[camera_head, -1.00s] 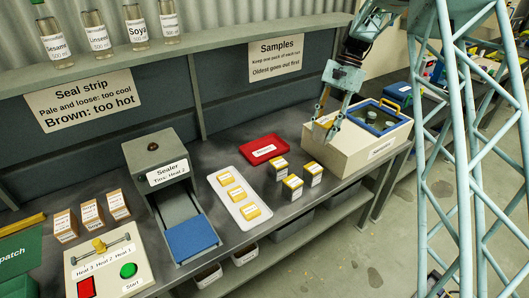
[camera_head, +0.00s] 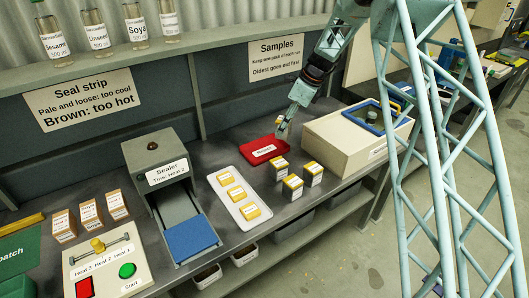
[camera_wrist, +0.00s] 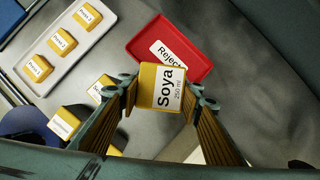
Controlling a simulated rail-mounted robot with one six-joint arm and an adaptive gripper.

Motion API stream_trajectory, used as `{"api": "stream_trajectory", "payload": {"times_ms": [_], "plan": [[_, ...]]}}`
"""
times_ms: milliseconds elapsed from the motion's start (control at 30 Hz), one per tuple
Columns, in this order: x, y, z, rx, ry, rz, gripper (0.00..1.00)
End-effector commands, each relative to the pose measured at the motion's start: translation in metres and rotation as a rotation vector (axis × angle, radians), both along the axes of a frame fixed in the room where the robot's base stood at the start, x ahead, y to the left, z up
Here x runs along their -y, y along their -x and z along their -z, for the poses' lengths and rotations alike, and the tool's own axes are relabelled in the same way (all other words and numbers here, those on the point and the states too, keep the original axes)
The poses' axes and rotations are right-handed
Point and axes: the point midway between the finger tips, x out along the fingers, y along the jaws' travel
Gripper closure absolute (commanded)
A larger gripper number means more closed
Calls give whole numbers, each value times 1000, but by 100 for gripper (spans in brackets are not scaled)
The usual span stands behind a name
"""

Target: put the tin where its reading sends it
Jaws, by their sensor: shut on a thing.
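My gripper (camera_head: 283,128) is shut on a yellow tin with a white label (camera_wrist: 160,88); the wrist view reads "Soya 250 ml" on it. The gripper holds the tin above the bench at the red tray marked "Reject" (camera_head: 258,153), near its right end. In the wrist view the red tray (camera_wrist: 190,28) lies behind and below the held tin, which hides part of it. In the head view the tin is small and partly hidden by the fingers. A cream box with a blue-framed window (camera_head: 335,138) stands right of the tray; its display is not readable.
Three yellow-and-white tins (camera_head: 292,187) stand in front of the red tray. A white tray (camera_head: 244,223) with three yellow packs lies left of them. The sealer (camera_head: 168,172) stands further left, beside a heat control panel (camera_head: 110,270). A Samples sign (camera_head: 276,60) hangs behind.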

Motion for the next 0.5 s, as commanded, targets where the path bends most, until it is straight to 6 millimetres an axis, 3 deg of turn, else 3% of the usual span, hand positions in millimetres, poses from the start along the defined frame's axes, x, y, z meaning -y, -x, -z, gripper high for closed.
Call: {"api": "stream_trajectory", "payload": {"times_ms": [500], "plan": [[-56,-32,14,1,0,414,84]]}}
